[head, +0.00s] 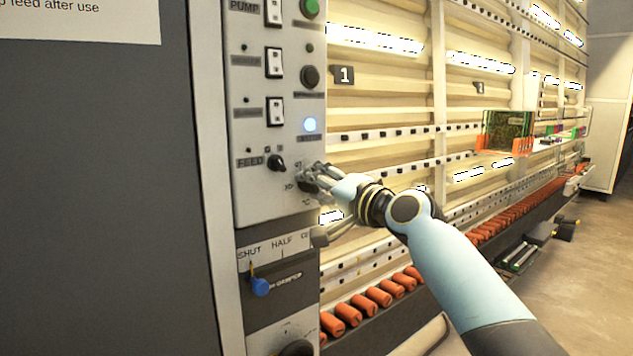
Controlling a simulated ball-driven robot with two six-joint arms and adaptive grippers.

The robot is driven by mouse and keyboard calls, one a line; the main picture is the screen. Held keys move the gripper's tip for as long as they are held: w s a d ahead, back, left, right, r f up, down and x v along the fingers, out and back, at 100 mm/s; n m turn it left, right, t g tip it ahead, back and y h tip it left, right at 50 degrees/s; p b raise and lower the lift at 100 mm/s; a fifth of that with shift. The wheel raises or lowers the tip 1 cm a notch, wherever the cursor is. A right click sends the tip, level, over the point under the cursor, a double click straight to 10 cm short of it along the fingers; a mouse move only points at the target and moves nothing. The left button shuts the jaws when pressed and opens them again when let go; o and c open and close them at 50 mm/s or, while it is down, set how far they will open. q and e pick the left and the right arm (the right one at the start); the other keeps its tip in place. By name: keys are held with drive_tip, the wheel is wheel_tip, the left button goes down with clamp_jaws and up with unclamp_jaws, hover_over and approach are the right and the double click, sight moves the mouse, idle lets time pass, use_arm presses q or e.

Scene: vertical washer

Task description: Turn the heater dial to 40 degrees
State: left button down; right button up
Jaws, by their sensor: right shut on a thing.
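The heater dial (303,181) is on the lower right of the grey control panel (262,205), with small scale marks and a "°C" mark around it. My right gripper (309,178) reaches in from the right and is shut on the dial. Its fingers cover most of the dial, so I cannot read where the pointer stands. My left gripper is not in view.
A black FEED knob (277,163) sits close to the left of the dial. White rocker switches (274,111) and a lit blue-white button (310,124) are above. A blue-knobbed lever (260,286) is below, under SHUT and HALF marks. Washer racks with orange rollers (378,296) stretch away right.

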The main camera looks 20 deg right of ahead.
idle(0.4)
drive_tip(key=o, duration=1.2)
drive_tip(key=shift+d, duration=0.1)
drive_tip(key=shift+c, duration=0.2)
drive_tip(key=shift+s+f, duration=0.1)
drive_tip(key=shift+s, duration=0.15)
drive_tip(key=v, duration=1.1)
drive_tip(key=shift+s, duration=0.25)
drive_tip(key=shift+d, duration=0.1)
